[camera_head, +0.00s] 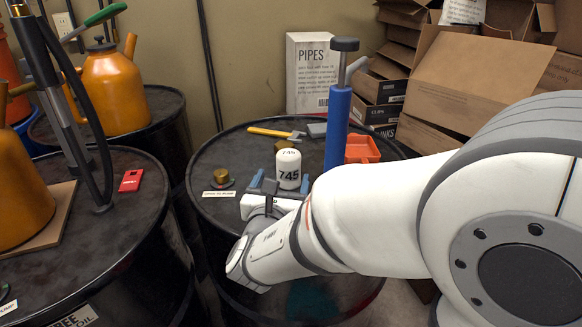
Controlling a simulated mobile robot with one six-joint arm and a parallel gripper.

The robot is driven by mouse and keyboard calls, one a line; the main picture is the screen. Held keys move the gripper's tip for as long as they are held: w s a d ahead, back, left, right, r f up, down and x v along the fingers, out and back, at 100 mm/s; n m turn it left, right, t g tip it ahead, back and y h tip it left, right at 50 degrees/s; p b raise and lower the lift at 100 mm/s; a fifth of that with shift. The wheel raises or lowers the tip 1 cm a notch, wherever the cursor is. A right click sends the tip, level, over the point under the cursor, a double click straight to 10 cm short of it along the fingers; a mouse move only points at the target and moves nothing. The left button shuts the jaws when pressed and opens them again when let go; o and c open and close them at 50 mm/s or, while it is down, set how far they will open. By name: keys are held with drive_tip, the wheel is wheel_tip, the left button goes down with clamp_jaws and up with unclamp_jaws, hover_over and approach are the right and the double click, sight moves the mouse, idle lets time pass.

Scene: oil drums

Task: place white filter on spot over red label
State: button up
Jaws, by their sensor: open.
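The white filter (289,172) is a white cylinder marked 745, standing upright on the middle black drum (215,150). My gripper (280,186) is open, with blue-padded fingers close to the filter on its near side. The filter's lower part is partly hidden by the gripper, and I cannot tell whether they touch. The red label (131,180) lies on top of the left black drum (95,245), with bare drum top around it.
A brass cap (221,178) and white label (219,194) sit left of the filter. An orange oil can (113,92) stands on the back-left drum. Dark hoses rise from the left drum.

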sight(286, 169)
drive_tip(key=shift+w+d+r, duration=0.1)
drive_tip(key=shift+w+d, duration=0.1)
drive_tip(key=shift+w, duration=0.55)
drive_tip(key=w, duration=0.4)
drive_tip(key=w+d, duration=0.1)
drive_tip(key=w, duration=0.1)
drive_tip(key=shift+s, duration=0.1)
drive_tip(key=shift+a, duration=0.1)
drive_tip(key=shift+c, duration=0.3)
drive_tip(key=c, duration=1.2)
